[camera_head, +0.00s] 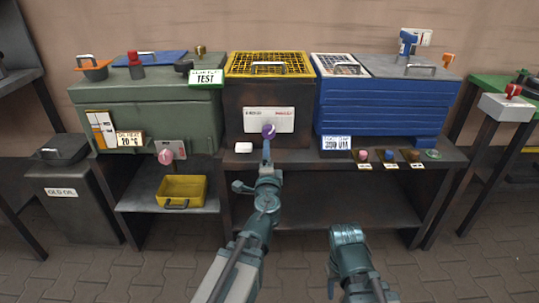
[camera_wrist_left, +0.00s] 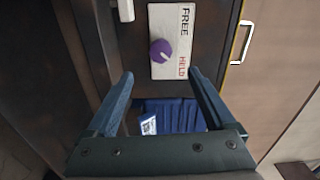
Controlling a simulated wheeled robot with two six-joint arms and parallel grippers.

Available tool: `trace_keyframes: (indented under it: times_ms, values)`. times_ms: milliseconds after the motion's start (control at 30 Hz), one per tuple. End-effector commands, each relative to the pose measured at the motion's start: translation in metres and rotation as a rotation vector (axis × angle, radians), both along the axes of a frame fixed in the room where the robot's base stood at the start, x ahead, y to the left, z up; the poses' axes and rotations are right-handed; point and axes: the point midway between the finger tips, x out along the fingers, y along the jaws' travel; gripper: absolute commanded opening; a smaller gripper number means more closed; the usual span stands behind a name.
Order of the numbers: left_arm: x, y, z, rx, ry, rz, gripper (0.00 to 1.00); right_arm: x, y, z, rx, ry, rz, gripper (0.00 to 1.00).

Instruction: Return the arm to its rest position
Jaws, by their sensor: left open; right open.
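My left arm reaches up the middle of the head view. Its gripper (camera_head: 267,150) is seen edge-on just below a purple knob (camera_head: 268,131) on a white panel (camera_head: 284,120). In the left wrist view the gripper (camera_wrist_left: 161,74) is open and empty. The knob (camera_wrist_left: 160,52) shows beyond its fingertips, on the panel (camera_wrist_left: 172,20) marked FREE and HELD. The fingers are not closed around it. My right gripper (camera_head: 347,236) is low at the right, clear of the bench; its fingers are hard to make out.
A dark bench (camera_head: 340,180) carries a yellow-grated box (camera_head: 268,63), a blue box (camera_head: 385,105) and a green cabinet (camera_head: 150,115). Small knobs (camera_head: 388,155) line the bench's right front. A yellow tray (camera_head: 181,190) sits on the lower left shelf. The paved floor in front is clear.

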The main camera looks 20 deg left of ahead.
Motion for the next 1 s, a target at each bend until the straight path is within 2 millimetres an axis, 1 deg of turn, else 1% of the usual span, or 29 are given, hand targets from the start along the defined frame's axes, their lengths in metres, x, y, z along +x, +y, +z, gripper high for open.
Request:
trace_keyframes:
  times_ms: [67,167,267,367,400,467,500,567,600,700,800,967,1000]
  values:
    - [-0.001,0.001,-0.001,-0.018,0.002,0.014,0.88,0.0,0.0,0.0,0.0,0.0,0.0,0.5]
    - [-0.007,0.005,-0.011,-0.107,0.015,0.075,0.88,0.0,0.0,0.0,0.0,0.0,0.0,0.5]
    - [-0.021,0.009,-0.036,-0.275,0.068,0.196,0.88,0.0,0.0,0.0,0.0,0.0,0.0,0.5]
    - [-0.045,0.004,-0.079,-0.472,0.185,0.341,0.88,0.0,0.0,0.0,0.0,0.0,0.0,0.5]
    - [-0.057,-0.003,-0.098,-0.545,0.248,0.395,0.88,0.0,0.0,0.0,0.0,0.0,0.0,0.5]
    - [-0.078,-0.017,-0.126,-0.646,0.356,0.472,0.88,0.0,0.0,0.0,0.0,0.0,0.0,0.5]
    - [-0.094,-0.028,-0.144,-0.705,0.434,0.518,0.88,0.0,0.0,0.0,0.0,0.0,0.0,0.5]
    - [-0.117,-0.047,-0.166,-0.776,0.55,0.576,0.88,0.0,0.0,0.0,0.0,0.0,0.0,0.5]
    - [-0.132,-0.059,-0.178,-0.815,0.623,0.607,0.88,0.0,0.0,0.0,0.0,0.0,0.0,0.5]
    - [-0.166,-0.089,-0.199,-0.884,0.793,0.667,0.88,0.0,0.0,0.0,0.0,0.0,0.0,0.5]
    - [-0.198,-0.116,-0.211,-0.926,0.948,0.707,0.88,0.0,0.0,0.0,0.0,0.0,0.0,0.5]
    - [-0.247,-0.155,-0.218,-0.963,1.191,0.749,0.88,0.0,0.0,0.0,0.0,0.0,0.0,0.5]
    - [-0.246,-0.153,-0.201,-0.963,1.184,0.751,0.88,0.0,0.0,0.018,0.0,0.0,0.0,0.5]
